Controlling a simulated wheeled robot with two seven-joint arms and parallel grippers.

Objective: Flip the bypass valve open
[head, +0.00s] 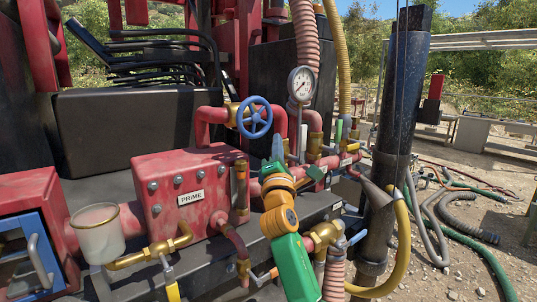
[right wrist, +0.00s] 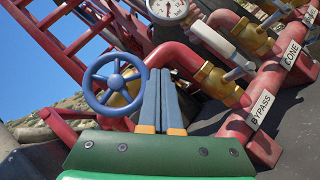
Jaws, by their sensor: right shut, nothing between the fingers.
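In the right wrist view, a white label reading BYPASS (right wrist: 262,109) is on a red pipe at the right. A brass valve (right wrist: 216,84) sits beside it on a branch pipe, and a white-sleeved lever (right wrist: 212,39) lies roughly along that branch. In the head view a white upright handle (head: 303,143) stands by a brass fitting (head: 315,146), likely the same valve. My right gripper (head: 277,146) is left of it, and its fingers are shut and empty. In the right wrist view the fingers (right wrist: 162,80) point up between the blue handwheel and the brass valve, apart from the lever. My left gripper is out of view.
A blue handwheel (head: 254,118) and a pressure gauge (head: 301,84) stand close to my right gripper. A second label reads CONE (right wrist: 291,55). The red PRIME box (head: 187,190) is at left. A dark post (head: 389,130) and hoses (head: 472,225) are at right.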

